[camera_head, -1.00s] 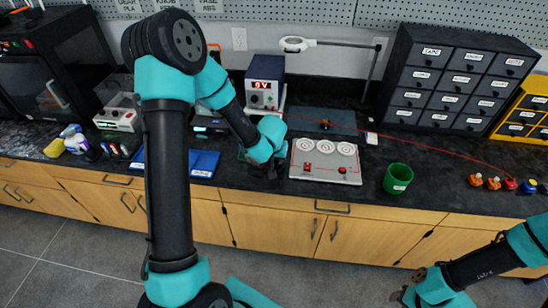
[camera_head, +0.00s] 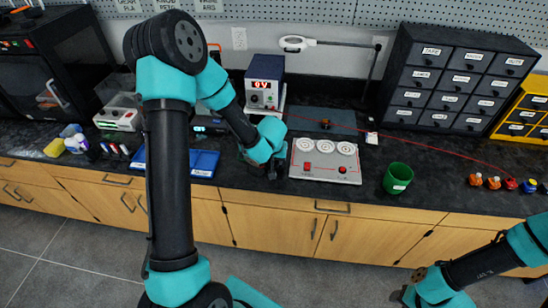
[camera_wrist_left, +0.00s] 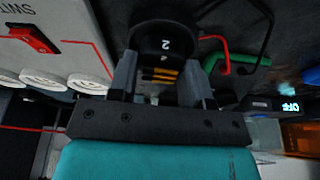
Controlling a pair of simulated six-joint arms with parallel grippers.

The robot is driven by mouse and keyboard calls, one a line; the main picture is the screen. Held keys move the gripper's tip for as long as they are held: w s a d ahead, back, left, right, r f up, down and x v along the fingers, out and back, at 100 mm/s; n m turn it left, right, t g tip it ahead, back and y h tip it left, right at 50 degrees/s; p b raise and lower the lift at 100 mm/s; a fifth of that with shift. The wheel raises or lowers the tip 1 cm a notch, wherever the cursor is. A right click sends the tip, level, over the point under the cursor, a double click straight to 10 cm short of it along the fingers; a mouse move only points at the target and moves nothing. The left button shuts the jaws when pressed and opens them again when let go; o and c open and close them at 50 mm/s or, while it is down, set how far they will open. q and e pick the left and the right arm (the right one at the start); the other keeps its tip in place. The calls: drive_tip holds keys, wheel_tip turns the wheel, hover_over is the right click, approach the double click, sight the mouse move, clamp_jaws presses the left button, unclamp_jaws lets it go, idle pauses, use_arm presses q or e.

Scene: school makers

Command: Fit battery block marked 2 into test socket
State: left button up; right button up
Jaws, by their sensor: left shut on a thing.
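In the left wrist view a dark, round-faced block marked 2 (camera_wrist_left: 163,38) sits between the fingers of my left gripper (camera_wrist_left: 162,85), which is shut on it. A second small mark and yellow-orange stripes show below the 2. In the head view my left gripper (camera_head: 272,170) is low over the front of the bench, just left of the grey test panel (camera_head: 322,176); the block is hard to make out there. The panel has three white round dials and red controls. I cannot make out the test socket. My right gripper (camera_head: 408,296) is at the bottom edge, its fingers unclear.
A power supply (camera_head: 265,82) with a red display stands behind my left gripper. Blue trays (camera_head: 203,163) lie to its left. A green cup (camera_head: 397,178) stands right of the panel. A thin red cable (camera_head: 430,147) crosses the bench, with drawers (camera_head: 455,85) behind.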

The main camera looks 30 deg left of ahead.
use_arm(q)
drive_tip(key=shift+f, duration=0.35)
drive_tip(key=o, duration=0.7)
drive_tip(key=shift+c, duration=0.2)
drive_tip(key=shift+r, duration=0.1)
drive_tip(key=v, duration=1.1)
idle(0.4)
idle(0.6)
